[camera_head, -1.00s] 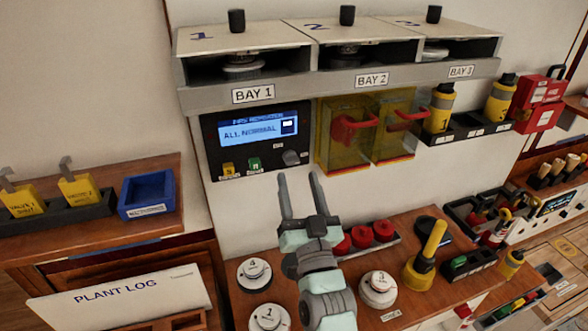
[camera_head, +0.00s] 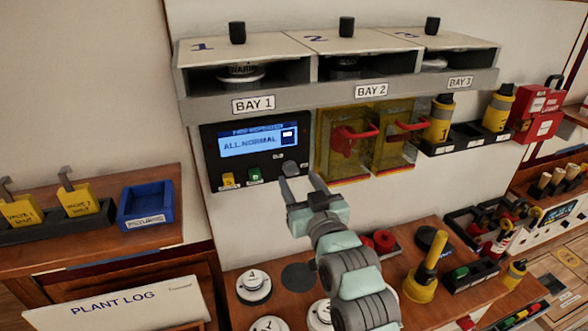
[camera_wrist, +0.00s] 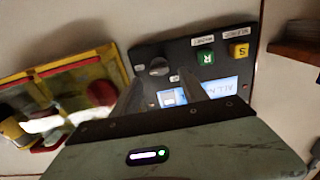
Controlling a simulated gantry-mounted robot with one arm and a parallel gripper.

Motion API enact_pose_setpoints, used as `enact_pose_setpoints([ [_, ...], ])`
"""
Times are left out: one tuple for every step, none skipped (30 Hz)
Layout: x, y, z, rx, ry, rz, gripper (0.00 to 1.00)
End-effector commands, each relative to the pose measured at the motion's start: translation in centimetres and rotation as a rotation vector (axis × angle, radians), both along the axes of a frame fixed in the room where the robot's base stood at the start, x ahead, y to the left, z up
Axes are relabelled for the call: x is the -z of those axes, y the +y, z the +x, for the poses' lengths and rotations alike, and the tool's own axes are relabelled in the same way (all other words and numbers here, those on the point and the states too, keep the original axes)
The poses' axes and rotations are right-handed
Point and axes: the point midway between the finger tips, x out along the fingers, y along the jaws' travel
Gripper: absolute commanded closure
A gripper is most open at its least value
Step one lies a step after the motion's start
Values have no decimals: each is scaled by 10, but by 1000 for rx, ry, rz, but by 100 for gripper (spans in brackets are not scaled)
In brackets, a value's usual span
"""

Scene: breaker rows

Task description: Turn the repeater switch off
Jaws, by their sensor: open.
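The black repeater panel (camera_head: 208,160) is on the wall under BAY 1. Its blue screen (camera_head: 249,141) reads ALL NORMAL. A yellow button (camera_head: 228,180) and a green button (camera_head: 255,174) sit below the screen. My gripper (camera_head: 302,175) is open at the panel's lower right corner, and its fingers cover the grey rotary switch in the head view. In the wrist view the round switch knob (camera_wrist: 158,66) shows just beyond and between the two open fingertips (camera_wrist: 160,82). I cannot tell whether they touch it. The screen is partly hidden by a finger there.
Yellow clear covers with red handles (camera_head: 350,138) are close to the right of the panel. A bench below holds white round detectors (camera_head: 253,284), red caps (camera_head: 384,240) and a yellow-handled tool (camera_head: 428,264). The wall left of the panel is clear.

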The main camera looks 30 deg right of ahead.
Motion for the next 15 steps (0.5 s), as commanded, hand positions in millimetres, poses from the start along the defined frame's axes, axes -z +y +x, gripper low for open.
enact_pose_setpoints([
  [-2,-1,10,-2,4,2,49],
  [-1,-2,14,-1,5,3,49],
  [-2,-3,19,0,3,3,49],
  [-2,-4,22,-1,0,2,49],
  [-3,-4,25,-1,-1,1,49],
  [-2,-5,29,-2,-1,1,49],
  [-1,-6,31,-1,1,1,49],
  [-1,-6,34,-1,2,2,49],
  [0,-7,36,0,3,3,49],
  [1,-7,37,0,3,3,49],
  [1,-7,38,0,3,3,49],
  [1,-7,39,0,3,3,49],
  [1,-8,39,0,2,2,49],
  [1,-8,40,0,2,2,49],
  [1,-8,40,0,2,2,49],
])
